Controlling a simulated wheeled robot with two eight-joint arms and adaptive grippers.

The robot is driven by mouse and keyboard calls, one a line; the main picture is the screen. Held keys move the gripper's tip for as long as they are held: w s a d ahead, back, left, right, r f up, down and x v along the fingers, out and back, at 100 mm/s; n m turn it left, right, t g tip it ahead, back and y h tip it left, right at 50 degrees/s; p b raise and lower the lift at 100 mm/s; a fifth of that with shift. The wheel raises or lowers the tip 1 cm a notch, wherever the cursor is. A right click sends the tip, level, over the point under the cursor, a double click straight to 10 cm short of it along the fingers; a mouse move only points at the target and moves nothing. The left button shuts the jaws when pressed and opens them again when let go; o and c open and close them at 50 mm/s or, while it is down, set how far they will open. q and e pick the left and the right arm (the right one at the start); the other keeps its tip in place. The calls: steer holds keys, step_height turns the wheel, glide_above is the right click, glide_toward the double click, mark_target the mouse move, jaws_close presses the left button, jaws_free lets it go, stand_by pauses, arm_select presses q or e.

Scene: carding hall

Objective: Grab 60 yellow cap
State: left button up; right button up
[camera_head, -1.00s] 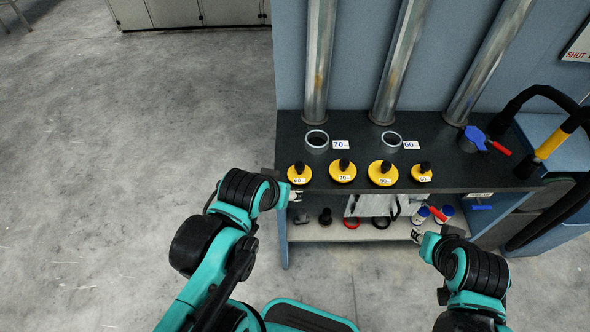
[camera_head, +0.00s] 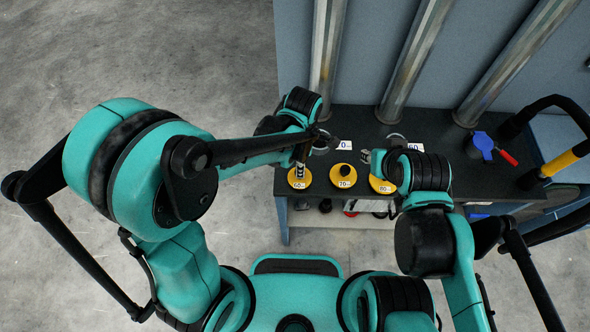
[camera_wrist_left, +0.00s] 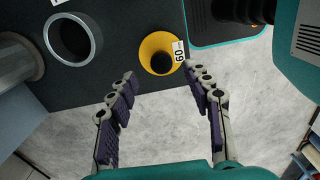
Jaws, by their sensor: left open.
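The 60 yellow cap (camera_head: 294,183) has a black knob and a white 60 label. It is at the left end of a row of caps on the dark bench top, and also shows in the left wrist view (camera_wrist_left: 150,45). My left gripper (camera_head: 301,165) is over this cap in the head view. In the left wrist view my left gripper (camera_wrist_left: 160,75) is open and empty, with the cap just beyond the fingertips, near the bench edge. My right gripper (camera_head: 368,157) is near the 80 cap; its jaws are too small to judge.
The 70 cap (camera_head: 343,182) and 80 cap (camera_head: 379,188) are to the right. My right arm covers the bench beyond them. A metal ring (camera_wrist_left: 96,40) stands on the bench.

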mark_target(296, 183)
arm_select(q)
step_height(296, 183, down, 7)
steer(key=shift+s+a+r+b, duration=0.1)
steer(key=shift+r+b, duration=0.05)
steer(key=shift+b, duration=0.7)
jaws_close()
